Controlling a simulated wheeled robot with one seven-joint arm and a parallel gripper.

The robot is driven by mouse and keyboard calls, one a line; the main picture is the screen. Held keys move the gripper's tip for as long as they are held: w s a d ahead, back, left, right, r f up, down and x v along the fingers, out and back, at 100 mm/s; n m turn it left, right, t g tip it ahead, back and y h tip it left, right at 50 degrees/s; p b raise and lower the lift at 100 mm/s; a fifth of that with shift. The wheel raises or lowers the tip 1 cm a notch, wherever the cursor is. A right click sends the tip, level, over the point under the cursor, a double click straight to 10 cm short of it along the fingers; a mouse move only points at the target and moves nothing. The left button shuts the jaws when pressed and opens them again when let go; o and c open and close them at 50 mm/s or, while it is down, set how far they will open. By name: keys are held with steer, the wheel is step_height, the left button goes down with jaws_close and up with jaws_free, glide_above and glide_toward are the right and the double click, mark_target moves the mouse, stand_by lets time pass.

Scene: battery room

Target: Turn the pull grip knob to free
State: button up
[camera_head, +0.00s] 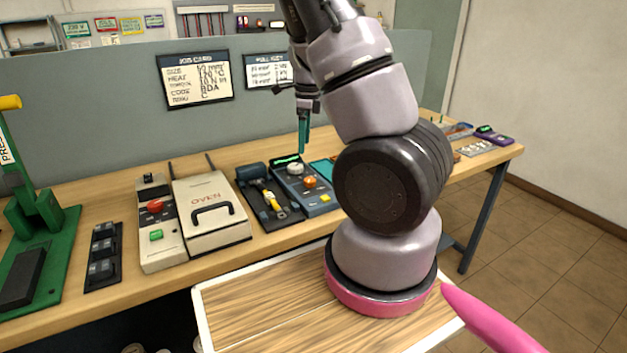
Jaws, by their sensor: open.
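A blue-grey instrument (318,207) on the bench has a green display (287,160), a pale round knob (295,168), an orange knob (311,182) and a yellow button (325,198). I cannot tell which knob is the pull grip knob, and no markings are readable. My gripper (304,150) has teal fingers pointing down, above the instrument's back end and apparently clear of the pale knob. It is open, with nothing visible between the fingers. My arm hides the bench to the right of the instrument.
A tool tray (262,221) lies left of the instrument, then a cream OVEN box (210,226), a control box (157,238) and a green press (55,232). A grey panel (120,100) with cards stands behind. A purple device (495,136) sits at the far right.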

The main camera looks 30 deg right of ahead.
mark_target(310, 179)
steer(key=shift+m+h, duration=0.4)
steer(key=shift+m, duration=0.2)
steer(key=f, duration=0.4)
steer(key=d+f, duration=0.1)
steer(key=f, duration=0.7)
steer(key=shift+d+f, duration=0.3)
jaws_close()
